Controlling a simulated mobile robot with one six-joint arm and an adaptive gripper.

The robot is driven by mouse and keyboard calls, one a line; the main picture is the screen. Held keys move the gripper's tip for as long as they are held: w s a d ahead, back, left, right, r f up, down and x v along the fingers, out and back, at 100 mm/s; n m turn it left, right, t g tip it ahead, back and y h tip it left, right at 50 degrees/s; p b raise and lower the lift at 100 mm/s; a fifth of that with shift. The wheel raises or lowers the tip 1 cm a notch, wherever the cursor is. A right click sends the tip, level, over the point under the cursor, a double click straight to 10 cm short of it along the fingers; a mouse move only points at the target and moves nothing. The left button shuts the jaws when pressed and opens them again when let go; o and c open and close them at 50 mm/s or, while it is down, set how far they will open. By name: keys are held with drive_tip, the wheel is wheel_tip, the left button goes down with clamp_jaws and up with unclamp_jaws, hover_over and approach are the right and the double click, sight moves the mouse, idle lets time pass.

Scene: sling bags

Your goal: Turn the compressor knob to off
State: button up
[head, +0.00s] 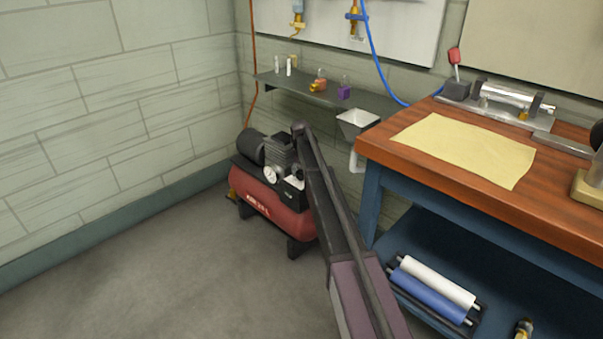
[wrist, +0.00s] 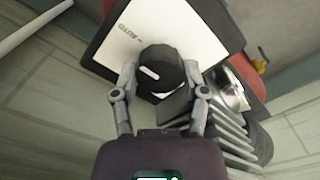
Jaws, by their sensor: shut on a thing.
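The compressor (head: 272,203) with its red tank stands on the floor by the wall in the head view. In the wrist view its black round knob (wrist: 170,60) sits on a white plate (wrist: 118,45) with small dark lettering, seen upside down. A white mark on the knob lies left of its centre. My gripper (wrist: 160,84) is shut on the knob, one finger on each side. In the head view my arm passes in front of the compressor's right part, and the knob and fingertips cannot be made out clearly.
A workbench (head: 440,168) with a yellow cloth (head: 468,148) stands close to the right of my arm. A grey wall shelf (head: 300,94) with small bottles hangs above the compressor. Rolls (head: 433,288) lie on the bench's lower shelf. The floor at left is clear.

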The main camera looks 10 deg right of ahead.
drive_tip(key=shift+n, duration=0.3)
drive_tip(key=n, duration=0.8)
drive_tip(key=shift+n, duration=0.3)
drive_tip(key=n, duration=0.4)
drive_tip(key=shift+n, duration=2.3)
drive_tip(key=o, duration=1.1)
drive_tip(key=shift+o, duration=0.2)
